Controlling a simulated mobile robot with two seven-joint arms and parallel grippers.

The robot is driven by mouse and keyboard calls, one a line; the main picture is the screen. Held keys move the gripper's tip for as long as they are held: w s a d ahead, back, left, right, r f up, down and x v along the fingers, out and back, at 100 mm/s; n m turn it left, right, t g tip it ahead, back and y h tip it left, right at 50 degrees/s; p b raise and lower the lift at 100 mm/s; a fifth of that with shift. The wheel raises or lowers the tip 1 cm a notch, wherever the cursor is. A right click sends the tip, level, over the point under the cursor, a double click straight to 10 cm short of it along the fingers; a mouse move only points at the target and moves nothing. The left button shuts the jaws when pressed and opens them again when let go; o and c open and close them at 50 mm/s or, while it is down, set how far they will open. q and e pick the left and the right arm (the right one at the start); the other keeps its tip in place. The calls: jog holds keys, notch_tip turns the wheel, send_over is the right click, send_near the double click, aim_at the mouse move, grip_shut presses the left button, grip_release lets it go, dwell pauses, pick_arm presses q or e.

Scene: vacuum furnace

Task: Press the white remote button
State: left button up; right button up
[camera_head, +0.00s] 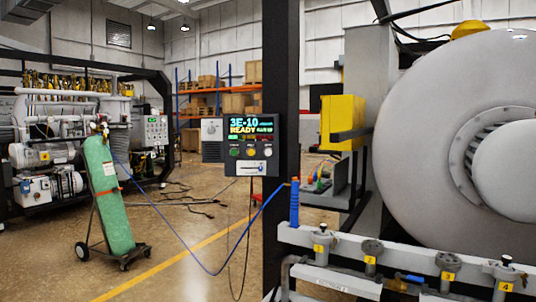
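A dark control box (252,138) is mounted on a black post in the middle of the view. Its lit display (251,125) reads "3E-10" and "READY". Below the display is a row of small round buttons. A green button (235,152) is at the left and a pale, whitish button (267,152) is at the right. Whether the pale one is the white remote button is too small to tell. A white plate (251,168) sits under the row. Neither of my grippers is in view, and nothing covers the box's front.
A large grey furnace door (465,130) fills the right side. A pipe rail with numbered valves (370,255) crosses the lower right. A green gas cylinder (108,195) stands on a cart at left. A blue hose (215,273) hangs across. The floor at lower left is mostly clear.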

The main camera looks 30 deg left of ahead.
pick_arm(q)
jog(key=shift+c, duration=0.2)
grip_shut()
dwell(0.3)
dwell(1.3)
